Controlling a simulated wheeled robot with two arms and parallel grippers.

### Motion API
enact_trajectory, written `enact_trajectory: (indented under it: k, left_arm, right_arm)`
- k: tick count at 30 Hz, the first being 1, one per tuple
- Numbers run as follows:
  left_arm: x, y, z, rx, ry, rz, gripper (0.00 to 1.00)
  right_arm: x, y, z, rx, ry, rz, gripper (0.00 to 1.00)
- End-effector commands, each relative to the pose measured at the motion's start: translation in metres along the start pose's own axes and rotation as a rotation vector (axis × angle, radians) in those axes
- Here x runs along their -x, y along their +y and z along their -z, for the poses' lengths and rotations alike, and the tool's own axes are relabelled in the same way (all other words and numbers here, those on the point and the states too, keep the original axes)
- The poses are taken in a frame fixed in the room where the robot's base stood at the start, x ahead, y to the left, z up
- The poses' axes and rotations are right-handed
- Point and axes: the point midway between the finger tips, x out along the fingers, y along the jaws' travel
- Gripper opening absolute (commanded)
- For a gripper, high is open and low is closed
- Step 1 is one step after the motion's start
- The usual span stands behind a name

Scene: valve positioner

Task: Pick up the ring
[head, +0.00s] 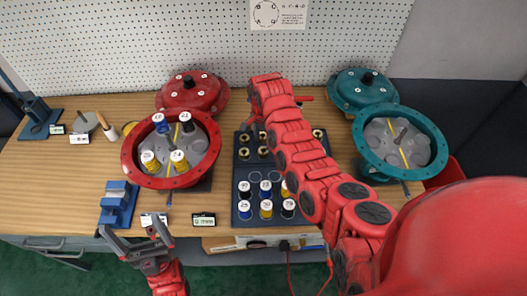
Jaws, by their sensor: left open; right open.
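Two thin pale ring outlines lie side by side in the middle of the dark tray: a left ring (254,177) and a right ring (275,176). I cannot tell which one the task means, or whether they are loose rings or marks. My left gripper (138,246) is open and empty at the front left, beyond the table's front edge, far from the tray. My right arm crosses over the tray's right part. My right gripper (254,120) is near the tray's back edge, beyond both rings. It is open, its fingers mostly hidden by the arm.
The tray (236,205) holds several brass fittings and labelled spools. A red open housing (130,160) with spools stands left; a teal open housing (436,165) stands right. A blue vise (118,203) is at the front left.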

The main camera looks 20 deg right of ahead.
Motion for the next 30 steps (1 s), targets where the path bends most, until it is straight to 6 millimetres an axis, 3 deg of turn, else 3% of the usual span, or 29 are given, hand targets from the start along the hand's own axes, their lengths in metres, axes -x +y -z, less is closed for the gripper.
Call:
enact_trajectory:
  k: [8, 16, 25, 30]
  left_arm:
    - [-0.025, -0.001, 0.004, 0.0, 0.0, 0.0, 1.0]
    - [-0.024, -0.001, 0.004, 0.0, 0.0, 0.0, 1.0]
    - [-0.024, -0.001, 0.004, 0.0, 0.0, 0.0, 1.0]
    - [-0.024, -0.001, 0.004, 0.0, 0.0, 0.0, 1.0]
  right_arm:
    - [-0.026, 0.005, -0.003, 0.001, -0.004, -0.007, 0.62]
    - [-0.046, 0.003, -0.002, 0.002, 0.0, -0.001, 0.62]
    - [-0.049, 0.003, -0.002, 0.0, -0.001, -0.001, 0.62]
    - [-0.049, 0.003, -0.002, 0.0, -0.001, -0.001, 0.33]
